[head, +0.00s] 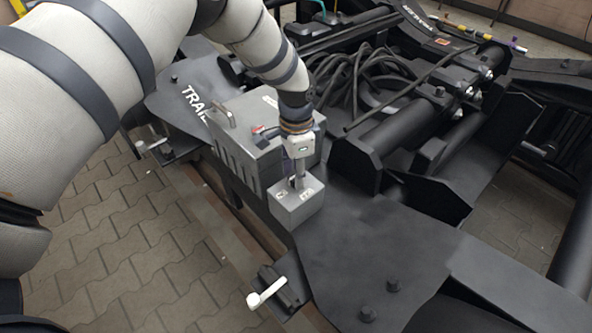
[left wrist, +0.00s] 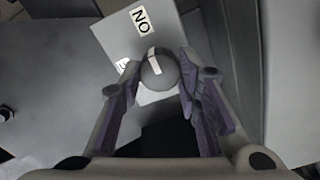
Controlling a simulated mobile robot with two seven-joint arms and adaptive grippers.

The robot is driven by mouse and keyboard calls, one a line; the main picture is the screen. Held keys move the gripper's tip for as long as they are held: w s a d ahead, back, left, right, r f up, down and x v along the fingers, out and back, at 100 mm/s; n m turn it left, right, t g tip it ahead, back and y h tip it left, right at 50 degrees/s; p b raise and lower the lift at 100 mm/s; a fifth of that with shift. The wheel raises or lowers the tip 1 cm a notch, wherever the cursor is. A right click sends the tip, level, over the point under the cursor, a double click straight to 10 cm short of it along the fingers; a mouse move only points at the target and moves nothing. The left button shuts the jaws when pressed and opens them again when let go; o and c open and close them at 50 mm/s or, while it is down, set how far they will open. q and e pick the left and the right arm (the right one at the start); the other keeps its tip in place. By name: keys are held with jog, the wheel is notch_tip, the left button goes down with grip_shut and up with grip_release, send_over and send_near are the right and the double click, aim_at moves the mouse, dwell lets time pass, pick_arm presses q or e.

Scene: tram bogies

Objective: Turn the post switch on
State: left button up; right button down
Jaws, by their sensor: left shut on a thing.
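The post switch is a small grey box (head: 296,208) with white labels on its top, on the dark bogie frame in the head view. In the left wrist view its face (left wrist: 185,22) bears a label that reads as an upside-down "ON", and a second label partly hidden. A round dark knob (left wrist: 160,74) with a white stripe sits on the face. The stripe's upper end points roughly toward the "ON" label. My left gripper (head: 297,180) comes down from above, with its two fingers shut on the knob's sides. My right gripper is not in view.
A larger grey box (head: 262,135) with a handle stands just behind the switch. Black cables (head: 365,75) lie coiled farther back. A lever with a white handle (head: 266,294) sticks out in front. Paving (head: 125,240) lies at the left.

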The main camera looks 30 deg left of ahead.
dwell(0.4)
pick_arm(q)
jog(key=o, duration=1.1)
jog(key=shift+o, duration=0.2)
notch_tip(320, 180, up, 12)
